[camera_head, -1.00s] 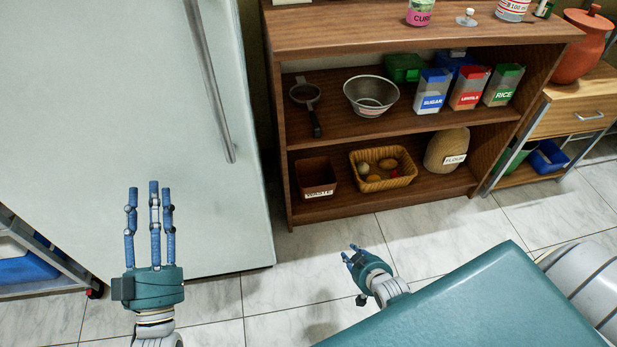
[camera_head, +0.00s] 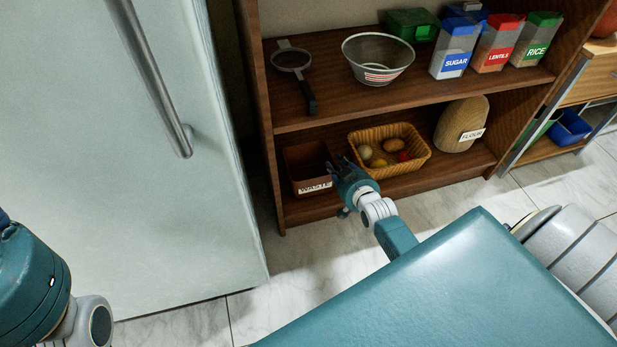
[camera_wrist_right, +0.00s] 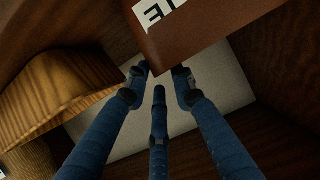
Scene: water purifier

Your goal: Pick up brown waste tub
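The brown waste tub (camera_head: 303,163) stands at the left end of the lower shelf, with a white WASTE label on its front. My right gripper (camera_head: 337,168) is at the tub's front right corner, between it and the wicker basket. In the right wrist view the tub (camera_wrist_right: 210,28) fills the top middle with part of its label. The fingers of my right gripper (camera_wrist_right: 159,82) are spread, with their tips close to the tub's edge; whether they touch it is unclear. My left gripper's fingers are out of frame; only teal and white parts of that arm show.
The wicker basket (camera_head: 367,138) with several round items stands just right of the tub. A FLOUR container (camera_head: 460,122) is farther right. The upper shelf (camera_head: 340,104) is above, and the white fridge (camera_head: 150,210) is at left.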

